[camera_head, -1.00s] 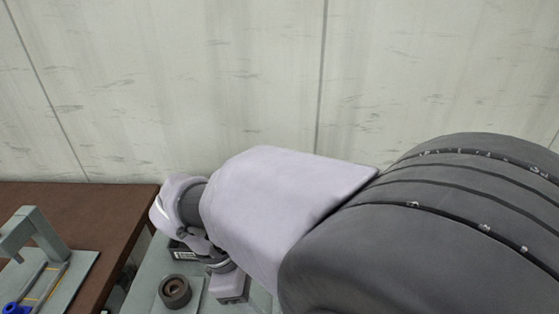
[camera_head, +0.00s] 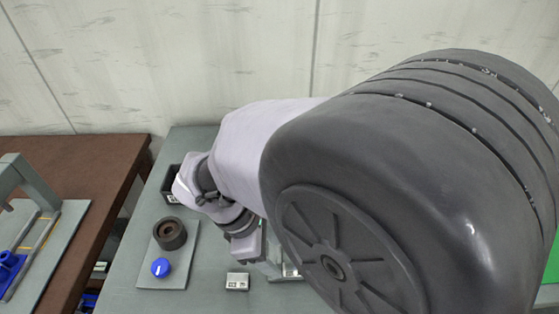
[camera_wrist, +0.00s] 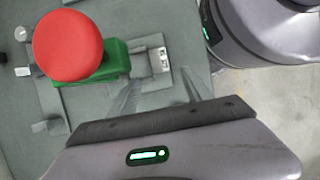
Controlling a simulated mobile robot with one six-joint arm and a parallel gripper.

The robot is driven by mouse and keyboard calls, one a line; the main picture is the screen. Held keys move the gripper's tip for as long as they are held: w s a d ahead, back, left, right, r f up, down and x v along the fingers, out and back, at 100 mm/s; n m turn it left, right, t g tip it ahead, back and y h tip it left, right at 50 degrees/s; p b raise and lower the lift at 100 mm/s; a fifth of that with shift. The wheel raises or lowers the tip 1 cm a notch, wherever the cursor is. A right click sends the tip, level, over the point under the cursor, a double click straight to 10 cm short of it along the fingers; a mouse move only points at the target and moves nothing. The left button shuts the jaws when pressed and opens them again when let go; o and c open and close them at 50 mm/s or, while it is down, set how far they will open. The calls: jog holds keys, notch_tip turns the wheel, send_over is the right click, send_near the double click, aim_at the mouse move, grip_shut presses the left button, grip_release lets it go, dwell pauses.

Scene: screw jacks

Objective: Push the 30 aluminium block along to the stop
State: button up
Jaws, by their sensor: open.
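Two small pale blocks with dark print show on the grey-green bench in the head view: one (camera_head: 237,282) near the front, another (camera_head: 291,271) partly hidden by my arm. The print is too small to read, so I cannot tell which is the 30 block. In the wrist view a pale block with dark marks (camera_wrist: 163,59) lies beyond my fingers, beside a grey plate. My gripper (camera_wrist: 160,93) is open, its two fingers apart with nothing between them. In the head view the fingers are mostly hidden by my arm. I cannot make out the stop for certain.
A red disc (camera_wrist: 68,43) on a green base (camera_wrist: 105,68) stands left in the wrist view. A dark ring (camera_head: 170,233) and blue knob (camera_head: 160,267) sit on a plate. A dark bin (camera_head: 171,185) stands behind; a brown table (camera_head: 100,160) is left.

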aim_at(289, 270)
jog(key=b+x, duration=0.3)
jog(key=x, duration=0.4)
jog(key=shift+d+f, duration=0.15)
jog(key=shift+f, duration=0.05)
grip_shut()
